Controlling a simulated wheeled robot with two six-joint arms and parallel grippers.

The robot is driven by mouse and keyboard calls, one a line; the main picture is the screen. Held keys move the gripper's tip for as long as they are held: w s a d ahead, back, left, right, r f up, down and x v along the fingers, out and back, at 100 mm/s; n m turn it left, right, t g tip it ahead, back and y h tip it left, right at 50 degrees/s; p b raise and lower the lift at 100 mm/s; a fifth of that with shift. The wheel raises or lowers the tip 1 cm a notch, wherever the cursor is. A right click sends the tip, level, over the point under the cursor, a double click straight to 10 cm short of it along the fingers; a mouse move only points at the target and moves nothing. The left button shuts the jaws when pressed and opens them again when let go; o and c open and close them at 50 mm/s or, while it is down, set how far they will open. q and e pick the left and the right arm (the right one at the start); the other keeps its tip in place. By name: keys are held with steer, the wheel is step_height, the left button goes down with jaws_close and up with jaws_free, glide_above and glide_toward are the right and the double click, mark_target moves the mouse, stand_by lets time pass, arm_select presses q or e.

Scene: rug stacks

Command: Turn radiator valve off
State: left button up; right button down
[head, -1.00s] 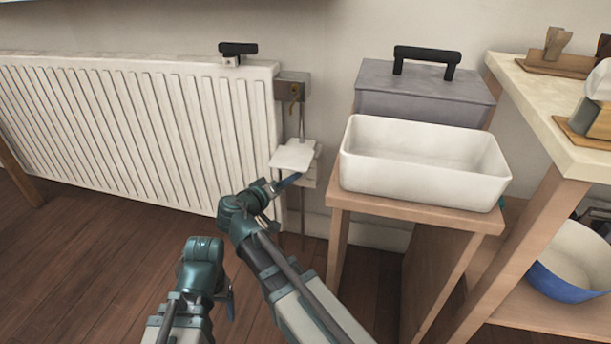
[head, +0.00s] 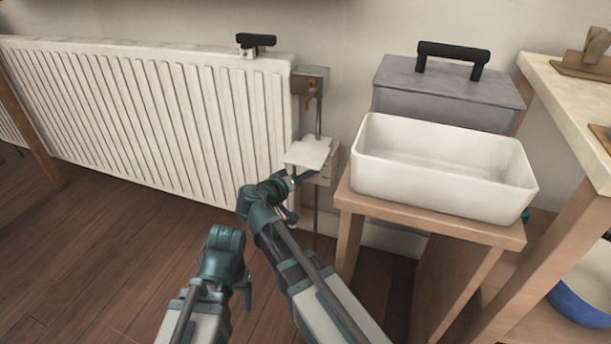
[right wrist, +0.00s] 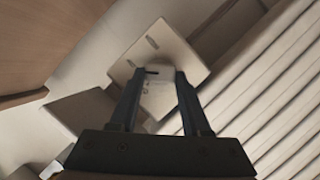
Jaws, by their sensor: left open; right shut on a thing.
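The white ribbed radiator (head: 150,120) stands along the wall in the head view. At its right end a grey box (head: 309,80) with a small brass part sits on a vertical pipe. Lower on that pipe is a pale square plate (head: 308,152) with a block beneath it. My right gripper (head: 305,177) is just under the plate's front. In the right wrist view its two fingers (right wrist: 158,98) are shut on a small pale tab (right wrist: 158,96) in front of the square plate (right wrist: 165,58). My left gripper (head: 246,290) is low, apart from the radiator, and open; its fingers show only partly.
A wooden stand (head: 425,228) with a white basin (head: 445,190) and a grey box with a black handle (head: 450,95) is close on the right. A wooden table (head: 575,110) is further right. Brown floor (head: 100,250) is free at left.

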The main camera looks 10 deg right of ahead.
steer(key=shift+w+n+h+b, duration=0.1)
steer(key=shift+n+h+b, duration=0.2)
steer(key=shift+n+b, duration=0.2)
steer(key=shift+c, duration=1.8)
jaws_free()
arm_select(q)
steer(key=shift+f, duration=0.4)
arm_select(e)
steer(key=shift+a, duration=0.1)
